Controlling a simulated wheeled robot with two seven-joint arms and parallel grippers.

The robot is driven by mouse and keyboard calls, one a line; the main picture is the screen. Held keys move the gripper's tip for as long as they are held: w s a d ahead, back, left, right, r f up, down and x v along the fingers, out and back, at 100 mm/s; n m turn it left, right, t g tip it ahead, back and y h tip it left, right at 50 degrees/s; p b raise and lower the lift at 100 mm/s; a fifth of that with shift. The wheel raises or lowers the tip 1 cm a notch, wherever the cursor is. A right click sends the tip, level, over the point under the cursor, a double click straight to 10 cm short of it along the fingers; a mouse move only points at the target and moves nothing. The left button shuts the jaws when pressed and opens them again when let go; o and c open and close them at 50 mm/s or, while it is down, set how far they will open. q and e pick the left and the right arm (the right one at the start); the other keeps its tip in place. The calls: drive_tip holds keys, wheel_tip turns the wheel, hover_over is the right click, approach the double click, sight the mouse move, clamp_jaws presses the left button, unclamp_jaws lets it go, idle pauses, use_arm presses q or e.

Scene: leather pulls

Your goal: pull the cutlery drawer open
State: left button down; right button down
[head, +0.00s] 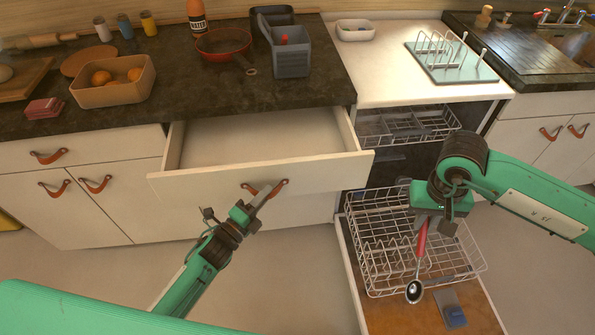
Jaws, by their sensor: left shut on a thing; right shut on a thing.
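The cutlery drawer (262,170) is white and stands pulled out from under the dark counter. The visible part of its inside looks empty. Its brown leather pull (282,184) is on the drawer front. My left gripper (262,194) is at this pull, shut on it, with its fingers hiding part of the strap. My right gripper (424,219) is shut on a red-handled ladle (421,240). The ladle hangs with its metal bowl down, above the dishwasher's lower rack.
The open dishwasher (350,275) has its lower rack (372,262) pulled out at the right. A plate rack (450,62) stands on the white top.

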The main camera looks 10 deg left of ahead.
use_arm(q)
drive_tip(key=s+d, duration=0.2)
drive_tip(key=s, duration=0.5)
drive_tip(key=s+d+p, duration=0.1)
drive_tip(key=s+d, duration=0.1)
drive_tip(key=s, duration=0.6)
drive_tip(key=shift+s+d, duration=0.25)
drive_tip(key=shift+s, duration=0.05)
use_arm(e)
drive_tip(key=shift+w+r, duration=0.1)
drive_tip(key=shift+r, duration=0.55)
use_arm(q)
drive_tip(key=c, duration=1.5)
unclamp_jaws()
drive_tip(key=shift+o, duration=0.2)
